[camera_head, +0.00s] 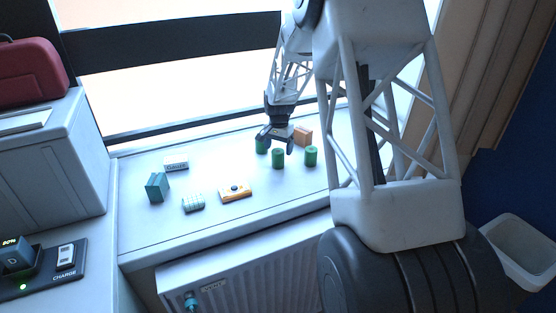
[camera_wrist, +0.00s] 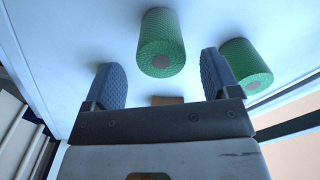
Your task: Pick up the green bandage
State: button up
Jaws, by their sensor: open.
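Several green bandage rolls stand upright on the white sill. In the head view one green bandage (camera_head: 278,159) is just below my gripper (camera_head: 276,145), another (camera_head: 311,156) stands to its right, and a third (camera_head: 261,147) is partly hidden behind the gripper. In the wrist view, my gripper (camera_wrist: 162,82) is open and empty. One green roll (camera_wrist: 162,45) lies ahead of the gap between the fingers, and another (camera_wrist: 245,67) is beyond the right finger. I cannot tell which rolls in the two views match.
An orange-brown box (camera_head: 303,136) stands close behind the rolls; a brown block (camera_wrist: 167,100) shows between the fingers. Further left on the sill (camera_head: 240,222) are an orange pack (camera_head: 236,193), a pale green blister pack (camera_head: 193,204), a teal box (camera_head: 157,187) and a white box (camera_head: 176,163).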

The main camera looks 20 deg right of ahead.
aim_at(278, 151)
jog(key=shift+a+f, duration=0.15)
jog(key=shift+f, duration=2.25)
jog(key=shift+c, duration=0.2)
jog(key=c, duration=1)
jog(key=shift+r, duration=0.75)
notch_tip(278, 151, up, 2)
jog(key=shift+r, duration=0.1)
jog(key=s+a, duration=0.1)
jog(key=s, duration=0.4)
jog(key=s+a+r, duration=0.1)
jog(key=s, duration=0.4)
jog(key=s+a, duration=0.2)
jog(key=s, duration=0.3)
jog(key=shift+s+r, duration=0.15)
jog(key=shift+s, duration=0.1)
